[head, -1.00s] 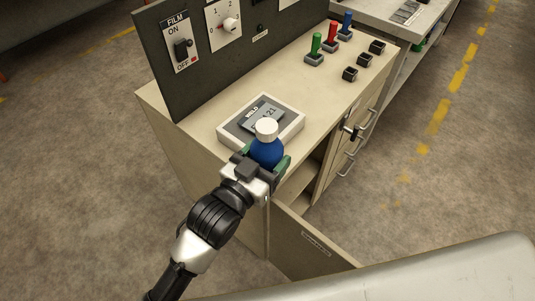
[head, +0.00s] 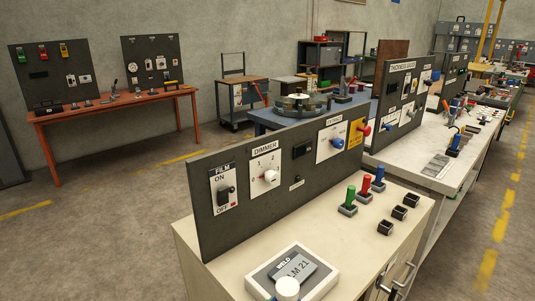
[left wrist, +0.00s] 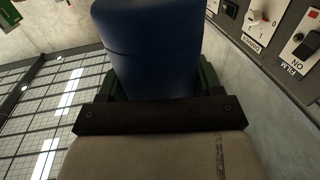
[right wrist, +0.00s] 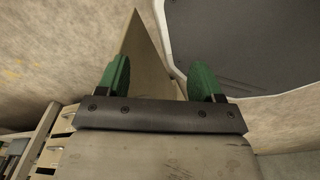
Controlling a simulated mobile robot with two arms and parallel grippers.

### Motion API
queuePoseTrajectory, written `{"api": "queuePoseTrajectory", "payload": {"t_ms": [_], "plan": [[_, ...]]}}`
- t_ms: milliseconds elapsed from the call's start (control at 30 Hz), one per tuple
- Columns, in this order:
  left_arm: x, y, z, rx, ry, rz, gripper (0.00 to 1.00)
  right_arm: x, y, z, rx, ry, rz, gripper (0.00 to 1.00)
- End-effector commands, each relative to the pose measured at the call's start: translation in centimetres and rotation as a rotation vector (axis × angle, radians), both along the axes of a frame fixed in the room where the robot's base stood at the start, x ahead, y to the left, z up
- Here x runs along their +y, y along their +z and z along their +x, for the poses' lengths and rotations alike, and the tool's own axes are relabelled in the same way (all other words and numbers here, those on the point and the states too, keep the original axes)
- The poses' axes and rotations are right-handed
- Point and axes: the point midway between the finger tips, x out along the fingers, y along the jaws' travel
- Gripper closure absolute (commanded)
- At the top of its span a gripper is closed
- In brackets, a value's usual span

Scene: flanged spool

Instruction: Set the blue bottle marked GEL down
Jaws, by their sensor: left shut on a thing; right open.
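The blue bottle (left wrist: 152,45) fills the upper middle of the left wrist view. My left gripper (left wrist: 155,85) is shut on it, with a green finger on each side. In the head view only the bottle's white cap (head: 288,288) shows, at the bottom edge in front of the white-framed WELD unit (head: 327,283). The rest of the bottle and my left gripper are out of that view. No GEL marking shows, and the bottle's base is hidden. My right gripper (right wrist: 160,82) is open and empty in the right wrist view, away from the bottle.
The beige cabinet top (head: 345,240) is clear between the WELD unit and the dark upright panel (head: 285,185). Green (head: 349,197), red (head: 365,185) and blue (head: 379,176) handles and several black sockets stand at its far right. An orange table (head: 110,97) stands far left.

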Motion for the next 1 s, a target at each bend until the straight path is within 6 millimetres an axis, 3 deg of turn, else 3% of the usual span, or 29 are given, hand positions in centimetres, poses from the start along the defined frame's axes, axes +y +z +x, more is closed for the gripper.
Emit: {"api": "queuePoseTrajectory", "payload": {"t_ms": [233, 400, 500, 700, 1000], "plan": [[10.4, -0.5, 0.0, 0.008, 0.332, -0.003, 0.68, 0.0, 0.0, 0.0, 0.000, 0.001, 0.000, 0.34], [17.5, -1.7, -1.8, 0.006, 0.539, 0.000, 0.68, 0.0, 0.0, 0.0, 0.000, 0.001, 0.000, 0.34], [20.5, -2.2, -3.0, 0.003, 0.623, 0.002, 0.68, 0.0, 0.0, 0.0, 0.000, 0.001, 0.000, 0.34], [23.3, -2.6, -4.3, -0.002, 0.698, 0.000, 0.68, 0.0, 0.0, 0.0, 0.000, 0.001, 0.000, 0.34], [23.4, -2.6, -4.4, -0.004, 0.700, -0.001, 0.68, 0.0, 0.0, 0.0, 0.000, 0.001, 0.000, 0.34]]}}
